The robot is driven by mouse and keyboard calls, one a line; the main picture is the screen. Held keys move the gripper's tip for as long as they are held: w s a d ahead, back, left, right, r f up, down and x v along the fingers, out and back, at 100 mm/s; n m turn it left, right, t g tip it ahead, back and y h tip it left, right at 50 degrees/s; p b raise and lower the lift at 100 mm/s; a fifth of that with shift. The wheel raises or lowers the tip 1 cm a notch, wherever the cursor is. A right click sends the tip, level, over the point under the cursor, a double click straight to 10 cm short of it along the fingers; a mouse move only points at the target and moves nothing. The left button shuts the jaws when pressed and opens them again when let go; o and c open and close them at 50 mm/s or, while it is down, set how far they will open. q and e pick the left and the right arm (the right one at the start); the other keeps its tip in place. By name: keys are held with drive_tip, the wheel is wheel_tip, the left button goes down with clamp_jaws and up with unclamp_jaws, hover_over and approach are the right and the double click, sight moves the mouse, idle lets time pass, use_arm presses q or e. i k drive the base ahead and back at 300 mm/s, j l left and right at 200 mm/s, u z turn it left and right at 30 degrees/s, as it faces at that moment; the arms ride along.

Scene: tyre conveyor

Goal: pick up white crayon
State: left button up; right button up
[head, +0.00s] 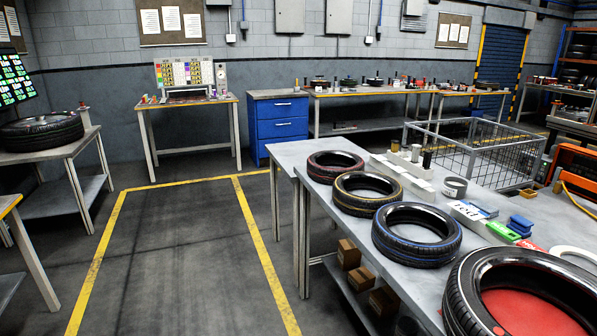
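Neither of my grippers shows in the head view. I cannot make out a white crayon for certain. A pale holder (402,166) stands on the grey table (290,152) at the right, with small upright pieces in it. One of them is a small white upright piece (415,152), too small to identify. A dark cylinder (427,159) stands beside it.
On the grey table are a red-striped tyre (322,174), a yellow-striped tyre (350,201), a blue-striped tyre (392,246) and a large tyre (465,296). The yellow-marked floor (180,255) is clear.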

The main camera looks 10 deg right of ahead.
sight(405, 147)
drive_tip(key=i+z, duration=0.35)
drive_tip(key=i+j+z, duration=0.2)
drive_tip(key=i+z, duration=0.15)
drive_tip(key=i+j+z, duration=0.25)
drive_tip(key=i+z, duration=0.15)
drive_tip(key=z, duration=1)
